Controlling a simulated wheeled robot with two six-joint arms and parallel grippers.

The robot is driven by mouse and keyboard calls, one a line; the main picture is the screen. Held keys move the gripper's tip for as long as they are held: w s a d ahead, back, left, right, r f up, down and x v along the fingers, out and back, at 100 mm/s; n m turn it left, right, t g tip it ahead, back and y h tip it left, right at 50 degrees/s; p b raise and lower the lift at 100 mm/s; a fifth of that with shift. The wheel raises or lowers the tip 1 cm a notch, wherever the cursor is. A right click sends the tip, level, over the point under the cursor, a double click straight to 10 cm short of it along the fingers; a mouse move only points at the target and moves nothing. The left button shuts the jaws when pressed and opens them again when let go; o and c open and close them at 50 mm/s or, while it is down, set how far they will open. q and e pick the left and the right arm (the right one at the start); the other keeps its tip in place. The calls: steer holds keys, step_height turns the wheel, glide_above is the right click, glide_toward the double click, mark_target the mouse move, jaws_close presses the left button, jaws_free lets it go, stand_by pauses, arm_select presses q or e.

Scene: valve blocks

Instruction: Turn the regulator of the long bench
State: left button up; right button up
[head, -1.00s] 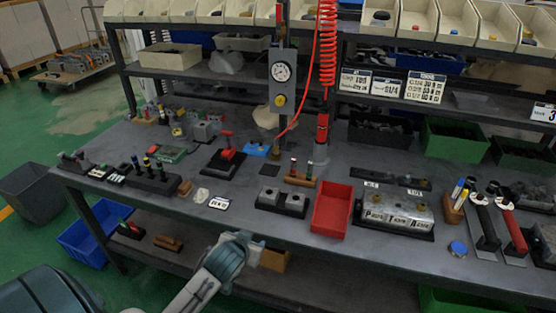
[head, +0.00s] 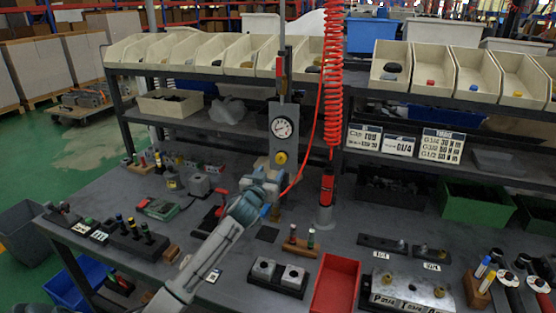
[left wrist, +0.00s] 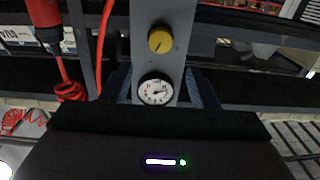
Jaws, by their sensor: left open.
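The regulator is a yellow round knob (head: 281,158) on a grey upright panel (head: 283,108) above the long bench (head: 130,188). A white dial gauge (head: 282,128) sits above the knob. In the left wrist view the picture is upside down: the yellow knob (left wrist: 161,40) is above the gauge (left wrist: 155,90). My left gripper (head: 267,174) is open just below and in front of the knob in the head view. Its blue-grey fingers show on both sides of the panel in the left wrist view (left wrist: 160,88). Nothing is between them that I can see held. My right gripper is not in view.
A red coiled hose (head: 334,80) hangs right of the panel, and a thin red hose runs down near my gripper. A red tray (head: 335,288), a metal block (head: 408,290) and several small tools stand on the bench. A shelf with beige bins (head: 390,65) is behind.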

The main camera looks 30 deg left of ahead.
mark_target(280, 159)
arm_select(q)
steer(key=p+x, duration=0.1)
steer(key=x, duration=0.6)
steer(key=shift+f+p, duration=0.15)
steer(key=shift+p, duration=0.25)
steer(key=shift+w+a, duration=0.1)
steer(key=shift+w, duration=0.3)
steer(key=shift+w+a+f, duration=0.1)
steer(key=c, duration=1)
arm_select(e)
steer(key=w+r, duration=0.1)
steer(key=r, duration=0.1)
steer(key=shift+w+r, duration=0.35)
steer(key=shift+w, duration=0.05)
